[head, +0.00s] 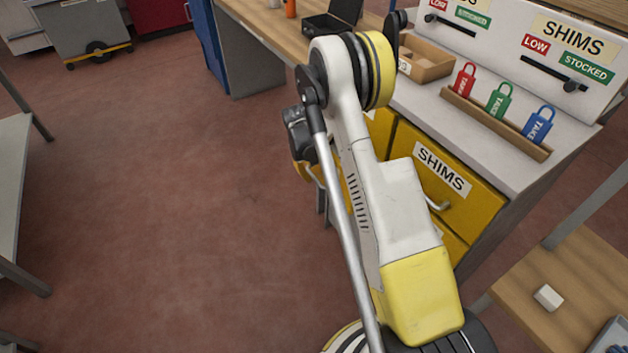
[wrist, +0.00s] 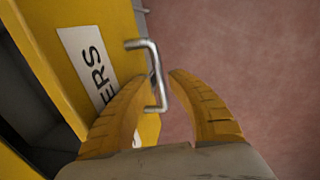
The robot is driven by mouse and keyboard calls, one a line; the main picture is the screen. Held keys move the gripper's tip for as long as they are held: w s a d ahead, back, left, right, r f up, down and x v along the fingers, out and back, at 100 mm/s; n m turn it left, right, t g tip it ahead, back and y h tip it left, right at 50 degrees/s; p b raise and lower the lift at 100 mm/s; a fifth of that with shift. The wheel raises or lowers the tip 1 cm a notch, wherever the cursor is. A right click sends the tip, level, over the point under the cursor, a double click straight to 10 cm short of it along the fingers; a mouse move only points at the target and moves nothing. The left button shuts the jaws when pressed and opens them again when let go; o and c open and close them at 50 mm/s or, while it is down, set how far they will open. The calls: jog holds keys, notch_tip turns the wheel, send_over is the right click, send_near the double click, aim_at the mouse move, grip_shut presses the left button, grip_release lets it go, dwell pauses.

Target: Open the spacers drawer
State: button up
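The yellow drawer front (wrist: 50,25) fills the left of the wrist view, with a white label (wrist: 88,65) that reads "ERS" at its visible end. Dark grey space shows behind its edge, so this drawer appears to stand partly out. Its silver bar handle (wrist: 155,62) sticks out beside the label. My gripper (wrist: 162,76) has its two yellow fingers apart, one on each side of the handle's bar; I cannot tell whether either touches it. In the head view my arm hides most of this drawer and the gripper.
A yellow SHIMS drawer (head: 447,185) sits to the right in the same cabinet, shut. The worktop (head: 420,103) above holds a wooden tray (head: 431,62) and a rack of coloured tags (head: 497,125). Open red floor (head: 160,190) lies left of the cabinet.

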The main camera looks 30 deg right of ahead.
jog(key=shift+d+f, duration=0.15)
jog(key=shift+f, duration=0.5)
grip_shut()
jog(key=a, duration=1.2)
jog(key=shift+s, duration=0.25)
